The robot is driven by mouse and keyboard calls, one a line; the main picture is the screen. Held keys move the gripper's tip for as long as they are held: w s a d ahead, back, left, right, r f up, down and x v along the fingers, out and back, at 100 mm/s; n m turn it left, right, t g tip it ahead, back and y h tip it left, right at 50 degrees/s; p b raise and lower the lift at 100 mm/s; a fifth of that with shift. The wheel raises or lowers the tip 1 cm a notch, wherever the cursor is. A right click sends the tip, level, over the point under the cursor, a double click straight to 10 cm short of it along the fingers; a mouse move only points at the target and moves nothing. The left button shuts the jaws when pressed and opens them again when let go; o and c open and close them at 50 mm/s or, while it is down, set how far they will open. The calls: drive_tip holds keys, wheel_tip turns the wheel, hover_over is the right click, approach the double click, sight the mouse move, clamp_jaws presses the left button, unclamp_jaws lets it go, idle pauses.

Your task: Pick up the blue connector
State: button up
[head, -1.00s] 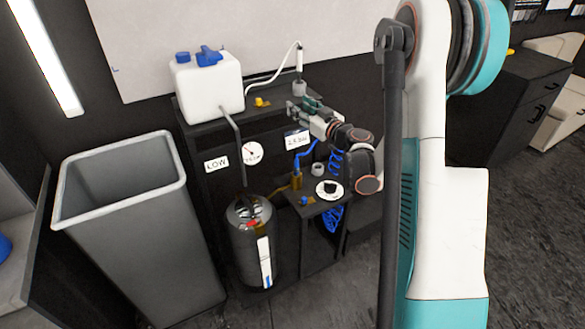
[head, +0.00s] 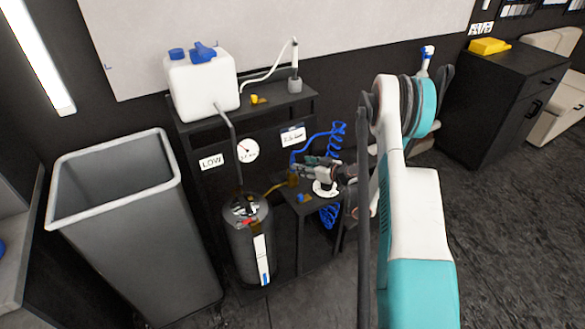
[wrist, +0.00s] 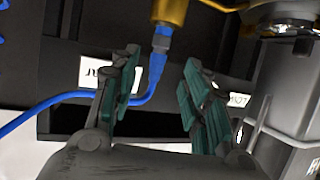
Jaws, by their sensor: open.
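The blue connector (wrist: 158,62) is at the end of a thin blue hose (wrist: 75,96) and joins a brass fitting (wrist: 170,12) through a grey collar. In the wrist view it lies between the two teal-padded fingers of my gripper (wrist: 160,76), with gaps on both sides. In the head view my gripper (head: 308,169) points left at the brass fitting (head: 293,179) above a small dark stand. The connector is too small to make out clearly there.
A black tank (head: 245,240) with a gauge stands left of the stand. A grey bin (head: 130,230) is further left. A white jug (head: 200,85) sits on the upper shelf. A coiled blue hose (head: 338,137) hangs behind my gripper.

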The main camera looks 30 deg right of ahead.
sight(293, 162)
drive_tip(key=shift+b+x, duration=1.4)
drive_tip(key=shift+x, duration=2.5)
drive_tip(key=shift+r, duration=0.2)
clamp_jaws()
